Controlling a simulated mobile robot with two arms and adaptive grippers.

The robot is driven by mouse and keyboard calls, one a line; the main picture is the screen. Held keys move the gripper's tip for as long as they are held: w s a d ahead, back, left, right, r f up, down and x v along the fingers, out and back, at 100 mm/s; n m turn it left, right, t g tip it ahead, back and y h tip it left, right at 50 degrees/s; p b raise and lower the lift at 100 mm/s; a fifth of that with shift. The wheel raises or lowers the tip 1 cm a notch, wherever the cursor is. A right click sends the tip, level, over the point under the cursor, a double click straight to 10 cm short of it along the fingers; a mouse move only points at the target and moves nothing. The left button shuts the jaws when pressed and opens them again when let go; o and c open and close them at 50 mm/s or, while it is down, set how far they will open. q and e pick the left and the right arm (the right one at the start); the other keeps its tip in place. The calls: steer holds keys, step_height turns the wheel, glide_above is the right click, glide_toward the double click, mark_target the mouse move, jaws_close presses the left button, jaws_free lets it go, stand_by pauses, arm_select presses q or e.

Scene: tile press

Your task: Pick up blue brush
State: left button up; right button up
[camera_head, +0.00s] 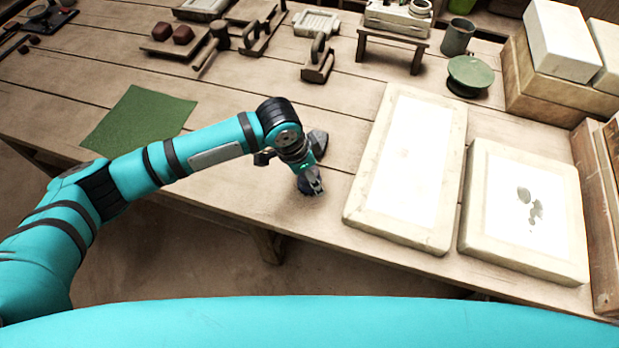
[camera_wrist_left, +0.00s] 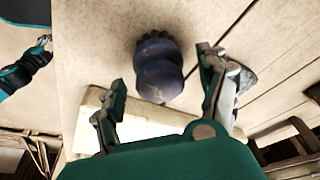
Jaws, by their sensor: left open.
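The blue brush (camera_wrist_left: 158,72) shows in the left wrist view as a dark blue, rounded, banded body with a darker knobbed end, on the wooden table. It lies between the two spread fingers of my left gripper (camera_wrist_left: 161,70), with gaps on both sides. In the head view, my left gripper (camera_head: 314,181) points down close to the tabletop and hides most of the brush; a bit of dark blue (camera_head: 305,187) shows beside the fingers. My left gripper is open and holds nothing.
A grey, stone-like object (camera_head: 318,142) stands just behind my left gripper. Two pale framed slabs (camera_head: 448,190) (camera_head: 475,235) lie to the right, and a green mat (camera_head: 138,118) lies to the left. Wooden tools and a low stand (camera_head: 392,42) are farther back. The table's front edge is near.

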arm_select(q)
steer(key=shift+f, duration=0.15)
steer(key=c, duration=1.3)
steer(key=shift+r, duration=0.75)
step_height(320, 180, up, 2)
steer(key=shift+r, duration=0.15)
steer(key=s, duration=0.5)
steer(key=s+r, duration=0.1)
steer(key=s, duration=1)
steer(key=shift+r+b, duration=0.15)
steer(key=shift+b, duration=0.2)
